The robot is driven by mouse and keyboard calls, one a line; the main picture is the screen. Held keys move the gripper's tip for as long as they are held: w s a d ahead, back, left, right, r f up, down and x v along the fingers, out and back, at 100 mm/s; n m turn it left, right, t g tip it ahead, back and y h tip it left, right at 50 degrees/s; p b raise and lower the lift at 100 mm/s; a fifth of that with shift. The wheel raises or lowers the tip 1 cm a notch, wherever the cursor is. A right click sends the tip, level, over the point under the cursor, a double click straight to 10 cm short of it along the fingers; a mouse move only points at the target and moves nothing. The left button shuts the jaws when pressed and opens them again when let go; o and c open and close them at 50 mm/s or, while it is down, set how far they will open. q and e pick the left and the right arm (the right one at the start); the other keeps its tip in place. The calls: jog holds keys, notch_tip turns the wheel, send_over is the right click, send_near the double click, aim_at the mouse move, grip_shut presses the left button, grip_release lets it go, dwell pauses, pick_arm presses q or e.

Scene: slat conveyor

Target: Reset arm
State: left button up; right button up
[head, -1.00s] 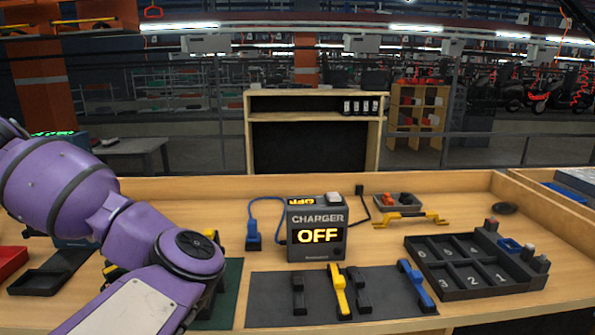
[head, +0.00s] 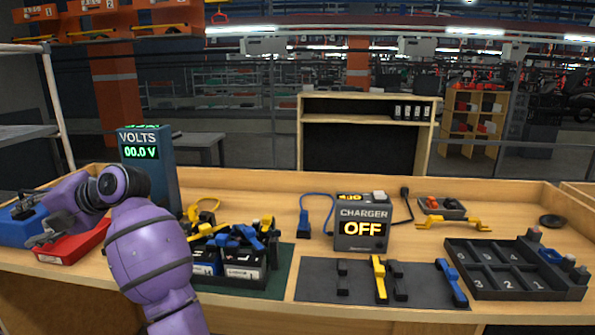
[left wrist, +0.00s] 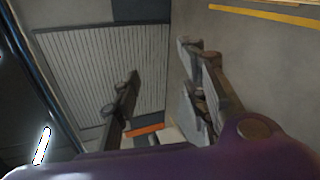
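My left arm comes in from the bottom left of the head view. Its gripper (head: 34,226) is at the far left, over or beside the red and blue trays. In the left wrist view the two grey fingers (left wrist: 158,72) stand apart with nothing held between them. My right gripper is in neither view. The charger (head: 363,222) reads OFF. The volts meter (head: 147,172) reads 00.0 V and stands behind my arm. The batteries (head: 243,270) with coloured clamps sit on a dark green mat, partly hidden by my arm.
A red tray (head: 72,246) and a blue tray (head: 22,232) lie at the left. A dark mat (head: 335,284) holds blue, yellow and black parts. A numbered black rack (head: 490,285) is at the right. The wooden bench (head: 275,215) has bare room behind the mats.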

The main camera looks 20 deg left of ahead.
pick_arm(q)
jog(key=w+d+r+m+t+y+p, duration=0.2)
jog(key=w+d+r+m+t+y, duration=0.4)
jog(key=d+r+m+y, duration=0.4)
jog(key=w+d+f+m+t+h+p, duration=0.1)
jog(key=w+d+f+m+t+h, duration=0.2)
jog(key=d+f+m+t+h, duration=0.65)
jog(key=w+d+f+m+t+h, duration=0.5)
jog(key=f+m+t, duration=0.4)
jog(key=m, duration=0.6)
jog(key=s+d+f+m+g+h+p, duration=0.1)
jog(key=s+d+f+m+g+h, duration=0.25)
jog(key=d+f, duration=0.5)
jog(key=s+d+f+m+h, duration=0.2)
jog(key=s+d+f+h, duration=0.3)
jog(key=f, duration=0.7)
jog(key=s+d+f+m+g+p, duration=0.1)
jog(key=s+d+f+g, duration=0.3)
jog(key=s+f, duration=0.4)
jog(key=s+d+f+m+g, duration=0.1)
jog(key=s+d+f+g, duration=0.3)
jog(key=s+f, duration=0.5)
jog(key=s+d, duration=0.2)
jog(key=s, duration=0.4)
jog(key=shift+s+f+h+p, duration=0.2)
jog(key=shift+s+h+p, duration=0.1)
jog(key=shift+h+p, duration=0.1)
